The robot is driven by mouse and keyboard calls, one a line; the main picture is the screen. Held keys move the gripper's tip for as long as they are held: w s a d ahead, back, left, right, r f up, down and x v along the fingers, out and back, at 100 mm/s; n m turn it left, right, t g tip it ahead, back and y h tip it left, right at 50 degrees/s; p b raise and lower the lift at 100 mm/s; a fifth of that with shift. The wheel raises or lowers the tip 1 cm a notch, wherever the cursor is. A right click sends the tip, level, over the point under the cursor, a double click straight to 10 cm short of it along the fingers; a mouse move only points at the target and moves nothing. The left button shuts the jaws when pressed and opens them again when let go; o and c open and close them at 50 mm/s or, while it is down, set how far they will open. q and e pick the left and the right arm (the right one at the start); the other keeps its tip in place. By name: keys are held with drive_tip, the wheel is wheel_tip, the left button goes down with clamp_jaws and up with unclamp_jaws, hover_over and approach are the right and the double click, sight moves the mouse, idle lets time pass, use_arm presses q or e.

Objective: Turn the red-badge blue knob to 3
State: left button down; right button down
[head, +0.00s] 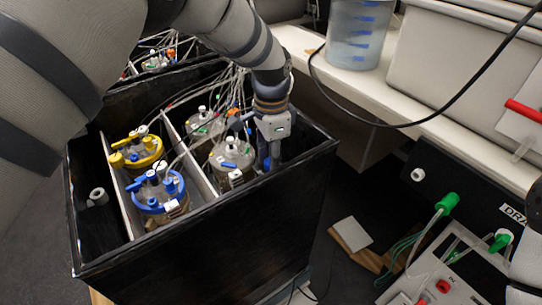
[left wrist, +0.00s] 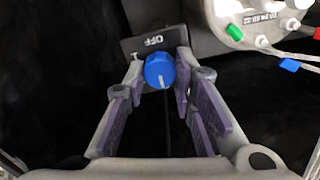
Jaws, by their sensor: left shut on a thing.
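A blue knob (left wrist: 160,70) sits on a small dark plate (left wrist: 128,48) with an OFF label that reads upside down in the left wrist view. A white pointer line on the knob points down in that view, away from OFF. My left gripper (left wrist: 160,76) has its fingertips on either side of the knob and is shut on it. No red badge shows. In the head view my left gripper (head: 268,158) reaches down into the right part of the black box (head: 215,240), and the knob is hidden there. My right gripper is not in view.
Bioreactor vessels with a yellow lid (head: 140,152), a blue lid (head: 160,192) and a clear lid (head: 232,158) stand in the box, close left of my gripper. Thin tubes rise above them. A black cable (head: 400,122) hangs at right.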

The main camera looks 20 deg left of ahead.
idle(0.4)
use_arm(q)
drive_tip(key=shift+f, duration=0.1)
drive_tip(key=c, duration=1.3)
unclamp_jaws()
drive_tip(key=shift+c, duration=0.2)
wheel_tip(320, 180, up, 12)
